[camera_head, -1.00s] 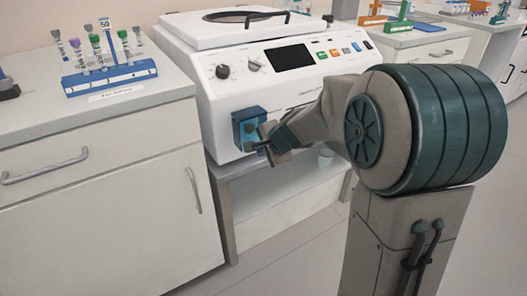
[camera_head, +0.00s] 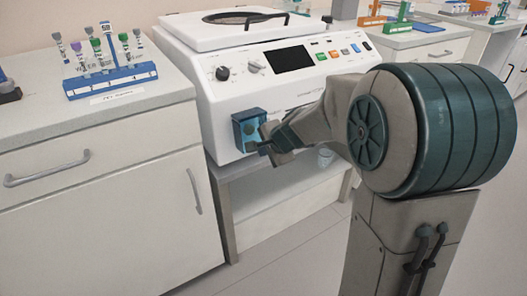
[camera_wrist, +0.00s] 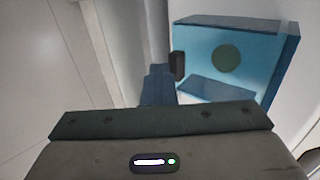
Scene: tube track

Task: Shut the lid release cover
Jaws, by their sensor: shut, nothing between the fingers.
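The lid release cover is part of a small blue box (camera_head: 250,130) on the lower left front of the white centrifuge (camera_head: 205,115). In the wrist view the box (camera_wrist: 290,55) is translucent blue, with a dark green round button (camera_wrist: 225,59) showing inside its front. A light blue panel (camera_wrist: 215,90) lies along its lower edge; whether this is the cover cannot be told. My gripper (camera_head: 265,145) is at the right side of the box in the head view. In the wrist view its dark fingers (camera_wrist: 160,85) are together, empty, beside the box; contact is unclear.
A white counter (camera_head: 140,112) with a blue tube rack (camera_head: 110,80) stands to the left. The centrifuge's control panel (camera_head: 290,58) is above the box. A low grey bench (camera_head: 280,165) supports the centrifuge. Floor is free in front.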

